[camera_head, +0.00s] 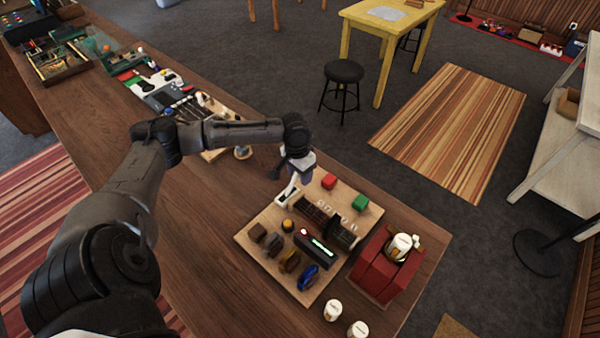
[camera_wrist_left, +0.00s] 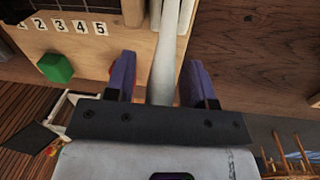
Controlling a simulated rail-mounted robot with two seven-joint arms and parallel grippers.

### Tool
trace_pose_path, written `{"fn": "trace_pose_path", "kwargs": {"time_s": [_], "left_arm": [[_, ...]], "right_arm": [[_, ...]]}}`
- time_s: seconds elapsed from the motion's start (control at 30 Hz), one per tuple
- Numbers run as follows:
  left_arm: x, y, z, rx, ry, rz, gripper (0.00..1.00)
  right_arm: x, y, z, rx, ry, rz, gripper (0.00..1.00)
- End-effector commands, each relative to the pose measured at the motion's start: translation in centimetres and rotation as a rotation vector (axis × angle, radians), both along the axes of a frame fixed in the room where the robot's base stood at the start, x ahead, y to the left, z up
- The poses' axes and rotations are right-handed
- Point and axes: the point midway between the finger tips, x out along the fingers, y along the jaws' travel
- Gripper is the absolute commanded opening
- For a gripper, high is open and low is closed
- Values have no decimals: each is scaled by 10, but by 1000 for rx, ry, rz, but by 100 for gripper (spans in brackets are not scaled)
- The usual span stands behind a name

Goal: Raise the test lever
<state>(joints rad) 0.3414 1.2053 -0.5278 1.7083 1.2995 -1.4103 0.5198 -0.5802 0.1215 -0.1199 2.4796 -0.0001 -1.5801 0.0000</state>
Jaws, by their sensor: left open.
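The test lever is a pale white bar (camera_head: 287,192) at the back left edge of a light wooden test board (camera_head: 251,238). In the left wrist view the lever (camera_wrist_left: 166,45) runs between the two purple fingers of my left gripper (camera_wrist_left: 160,75). The gripper is open, with a visible gap on each side of the lever. In the head view my left gripper (camera_head: 297,172) is at the board's back edge, over the lever's end, and partly hides it. My right gripper is not in view.
The board carries a red block (camera_head: 329,182), a green block (camera_head: 360,202), number tags, a lit display (camera_head: 318,246) and several coloured knobs. A red box (camera_head: 373,272) stands to the right, with white jars in front. Tools lie on the bench further left.

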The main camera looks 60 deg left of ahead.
Motion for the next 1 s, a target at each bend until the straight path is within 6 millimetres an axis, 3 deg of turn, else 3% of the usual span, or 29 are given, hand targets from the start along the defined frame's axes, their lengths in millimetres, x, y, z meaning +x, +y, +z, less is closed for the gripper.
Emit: {"fn": "trace_pose_path", "kwargs": {"time_s": [0.2, 0.7, 1.0], "left_arm": [[0, 0, 0, 0, 0, 0, 48], [0, 0, 0, 0, 0, 0, 1], [1, -1, 1, 0, -2, -2, 0]], "right_arm": [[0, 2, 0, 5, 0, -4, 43], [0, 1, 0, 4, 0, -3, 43], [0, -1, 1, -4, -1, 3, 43]]}}
